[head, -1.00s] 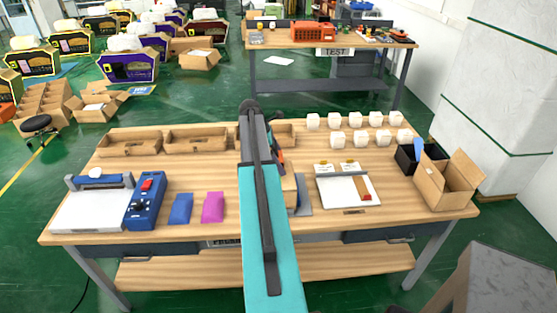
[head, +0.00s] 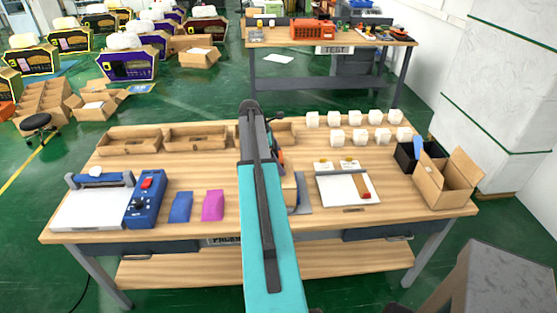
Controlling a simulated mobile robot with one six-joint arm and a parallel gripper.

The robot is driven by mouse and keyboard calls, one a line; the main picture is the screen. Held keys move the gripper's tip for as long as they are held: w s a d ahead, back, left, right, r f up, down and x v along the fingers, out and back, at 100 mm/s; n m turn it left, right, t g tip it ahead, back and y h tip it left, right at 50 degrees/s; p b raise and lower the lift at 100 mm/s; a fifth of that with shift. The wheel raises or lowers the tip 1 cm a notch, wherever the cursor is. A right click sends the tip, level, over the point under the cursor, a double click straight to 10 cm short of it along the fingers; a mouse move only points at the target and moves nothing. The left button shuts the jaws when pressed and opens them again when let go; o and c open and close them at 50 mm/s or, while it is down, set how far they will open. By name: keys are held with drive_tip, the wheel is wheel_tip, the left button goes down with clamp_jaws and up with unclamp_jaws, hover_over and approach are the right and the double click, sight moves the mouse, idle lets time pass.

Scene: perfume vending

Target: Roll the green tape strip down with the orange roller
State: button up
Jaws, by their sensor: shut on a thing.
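My arm runs up the middle of the head view and hides most of my gripper (head: 277,146). The gripper shows only as a dark shape at the arm's right edge, above the table. It is shut on the orange roller (head: 281,157), of which only a small orange part shows beside the arm. I cannot make out the green tape strip; a tan box (head: 289,188) on a grey-blue base stands partly behind the arm, below the gripper.
A white board (head: 340,190) with a red-brown block lies to the right. White cubes (head: 353,137) stand in rows behind it. A black bin (head: 407,158) and an open carton (head: 447,183) are at the far right. Blue and magenta packs (head: 213,205), a blue control box (head: 146,199) and cardboard trays (head: 196,139) are left.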

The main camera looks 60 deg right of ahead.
drive_tip(key=shift+s+a+p, duration=0.4)
drive_tip(key=shift+s+a, duration=0.1)
drive_tip(key=shift+a, duration=0.15)
idle(0.5)
drive_tip(key=shift+s+a, duration=0.15)
drive_tip(key=shift+a, duration=0.1)
drive_tip(key=shift+s+a+p, duration=0.3)
drive_tip(key=shift+s+a, duration=0.05)
drive_tip(key=shift+a, duration=0.15)
idle(0.5)
drive_tip(key=shift+w+d, duration=0.1)
drive_tip(key=shift+d, duration=0.05)
idle(0.4)
drive_tip(key=shift+w+d, duration=0.2)
drive_tip(key=shift+d, duration=0.1)
drive_tip(key=shift+w+d+p, duration=0.4)
drive_tip(key=shift+d+p, duration=0.05)
drive_tip(key=shift+d, duration=0.05)
idle(0.5)
drive_tip(key=shift+r, duration=0.15)
drive_tip(key=shift+r+p, duration=0.85)
drive_tip(key=shift+r, duration=2.55)
